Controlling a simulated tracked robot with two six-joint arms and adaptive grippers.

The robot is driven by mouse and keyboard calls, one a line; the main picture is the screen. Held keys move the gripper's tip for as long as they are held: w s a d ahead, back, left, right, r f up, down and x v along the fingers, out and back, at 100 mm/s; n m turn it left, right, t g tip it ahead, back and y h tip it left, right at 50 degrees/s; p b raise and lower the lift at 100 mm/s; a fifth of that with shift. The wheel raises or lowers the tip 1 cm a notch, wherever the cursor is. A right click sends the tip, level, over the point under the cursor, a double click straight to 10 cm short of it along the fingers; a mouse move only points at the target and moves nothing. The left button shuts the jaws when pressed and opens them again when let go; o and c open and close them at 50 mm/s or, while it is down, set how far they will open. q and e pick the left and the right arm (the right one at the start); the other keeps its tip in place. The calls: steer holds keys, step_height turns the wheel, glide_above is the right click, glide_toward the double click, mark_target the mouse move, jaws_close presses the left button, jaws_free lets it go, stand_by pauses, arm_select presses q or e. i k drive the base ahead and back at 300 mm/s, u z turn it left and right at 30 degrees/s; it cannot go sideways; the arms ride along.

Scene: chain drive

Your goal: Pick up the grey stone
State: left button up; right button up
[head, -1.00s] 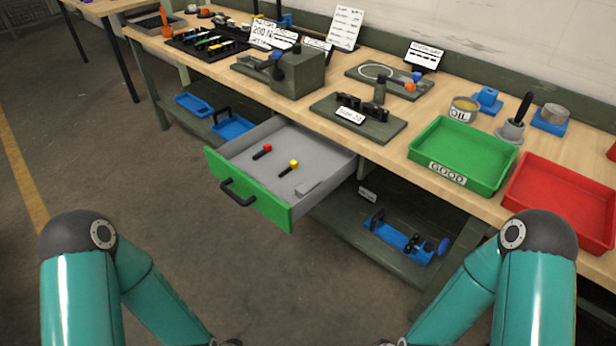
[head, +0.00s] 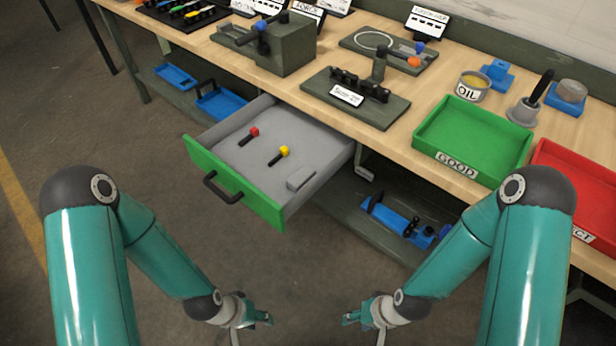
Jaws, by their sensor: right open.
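A small grey block (head: 300,179), which looks like the grey stone, lies flat in the open drawer (head: 262,200), near its front right corner. Nothing covers it. My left gripper (head: 255,320) is at the bottom of the view, below and in front of the drawer, apart from the block. It is partly cut off and I cannot tell its opening. My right gripper (head: 358,322) is at the bottom, right of the left one, open and away from the block.
In the drawer also lie a red-headed tool (head: 250,137) and a yellow-headed tool (head: 279,156). The drawer's black handle (head: 222,188) sticks out in front. A green tray (head: 462,136) and a red tray (head: 575,185) stand on the bench. The floor before the drawer is clear.

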mark_target(302, 176)
steer(key=z, duration=0.1)
steer(key=k, duration=0.9)
steer(key=u, duration=0.2)
steer(key=i, duration=0.9)
steer(key=z, duration=0.1)
steer(key=k, duration=0.6)
steer(key=z, duration=0.45)
steer(key=i, duration=1.05)
steer(key=z, duration=0.15)
